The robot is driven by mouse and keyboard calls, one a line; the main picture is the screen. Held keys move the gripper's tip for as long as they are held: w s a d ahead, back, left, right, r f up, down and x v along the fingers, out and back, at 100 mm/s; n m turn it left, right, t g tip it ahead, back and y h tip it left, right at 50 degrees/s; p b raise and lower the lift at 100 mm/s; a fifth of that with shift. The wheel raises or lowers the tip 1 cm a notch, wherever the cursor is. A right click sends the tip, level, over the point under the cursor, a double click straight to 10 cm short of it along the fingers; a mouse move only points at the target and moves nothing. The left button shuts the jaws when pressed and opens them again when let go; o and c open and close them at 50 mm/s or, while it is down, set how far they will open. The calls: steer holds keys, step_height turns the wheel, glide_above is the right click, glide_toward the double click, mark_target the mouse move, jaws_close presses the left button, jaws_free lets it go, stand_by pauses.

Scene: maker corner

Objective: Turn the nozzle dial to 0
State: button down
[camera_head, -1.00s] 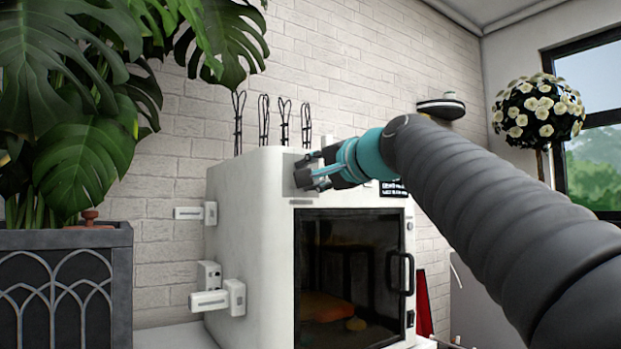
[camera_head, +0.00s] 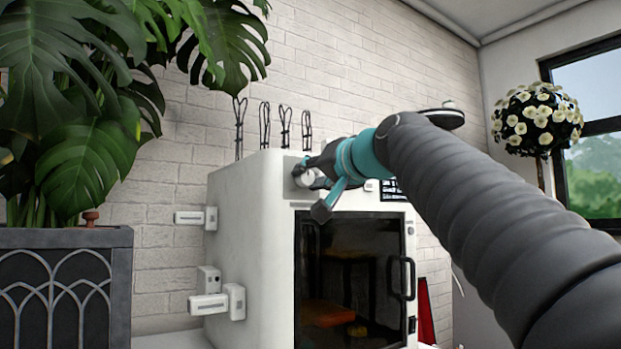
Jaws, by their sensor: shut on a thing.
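The white printer cabinet (camera_head: 247,240) stands against the brick wall, with a dark glass door (camera_head: 345,285) in its front. A small pale round dial (camera_head: 304,181) shows at the upper left of its front, above the door. My gripper (camera_head: 310,190) is at this spot, shut on the dial, with one finger above it and the other below, pointing down and left. The fingers cover part of the dial, and its marks and pointer cannot be read. A dark label panel (camera_head: 393,190) shows partly behind my arm.
A door handle (camera_head: 402,278) sticks out at the right of the door. White brackets (camera_head: 222,299) project from the cabinet's left side. A large leafy plant (camera_head: 75,120) in a dark planter (camera_head: 65,285) stands at the left.

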stand_by(0.4)
steer(key=c, duration=0.8)
jaws_free()
steer(key=shift+a, duration=0.1)
steer(key=shift+s, duration=0.1)
steer(key=shift+s+d, duration=0.3)
steer(key=v, duration=1.1)
